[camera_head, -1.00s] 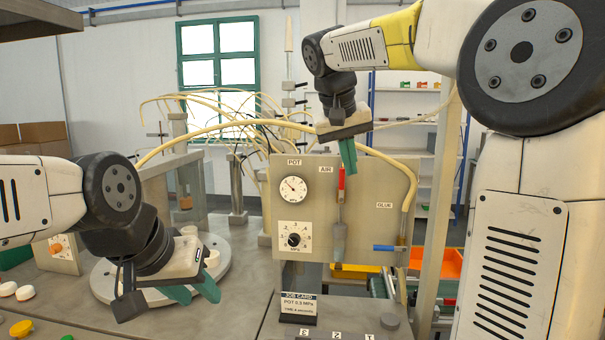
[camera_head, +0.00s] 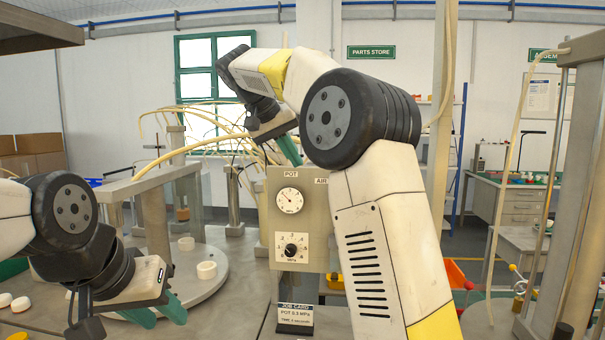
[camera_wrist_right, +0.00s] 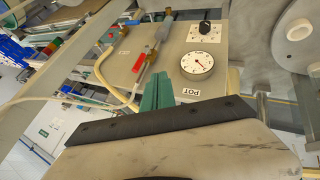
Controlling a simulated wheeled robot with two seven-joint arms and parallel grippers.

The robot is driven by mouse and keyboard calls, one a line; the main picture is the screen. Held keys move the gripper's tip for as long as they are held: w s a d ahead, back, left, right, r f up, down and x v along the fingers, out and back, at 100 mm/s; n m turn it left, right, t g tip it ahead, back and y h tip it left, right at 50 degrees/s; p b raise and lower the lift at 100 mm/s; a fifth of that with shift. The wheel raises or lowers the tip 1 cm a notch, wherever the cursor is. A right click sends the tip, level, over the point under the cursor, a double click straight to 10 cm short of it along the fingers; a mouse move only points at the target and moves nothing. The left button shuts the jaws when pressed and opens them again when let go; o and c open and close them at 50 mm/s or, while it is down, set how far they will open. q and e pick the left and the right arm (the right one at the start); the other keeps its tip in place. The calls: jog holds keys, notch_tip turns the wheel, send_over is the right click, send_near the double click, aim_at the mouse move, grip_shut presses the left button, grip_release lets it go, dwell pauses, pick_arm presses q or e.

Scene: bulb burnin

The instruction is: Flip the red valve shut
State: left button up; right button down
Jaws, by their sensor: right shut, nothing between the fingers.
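The red valve (camera_wrist_right: 139,63) shows in the right wrist view, near the AIR label on the grey panel (camera_wrist_right: 205,85). Its red handle lies close to my right fingertips in that picture, but I see no clear contact. In the head view my right arm hides the valve, and only part of the AIR label shows on the panel (camera_head: 300,262). My right gripper (camera_head: 289,151) is shut and empty, above the panel's top left edge; its green fingers show in the wrist view (camera_wrist_right: 157,92). My left gripper (camera_head: 160,314) is open and empty, low at the left over the bench.
The panel carries a POT gauge (camera_head: 290,200) and a black dial (camera_head: 291,248). A job card (camera_head: 296,314) stands below it. A cream hose (camera_head: 185,152) arches left from the panel. White rings (camera_head: 206,270) lie on a round plate at the left.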

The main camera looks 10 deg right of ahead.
jog(key=w+d+f, duration=0.2)
jog(key=d+f, duration=0.5)
jog(key=d, duration=0.1)
jog(key=shift+w+d+f, duration=0.25)
jog(key=shift+w+d, duration=0.15)
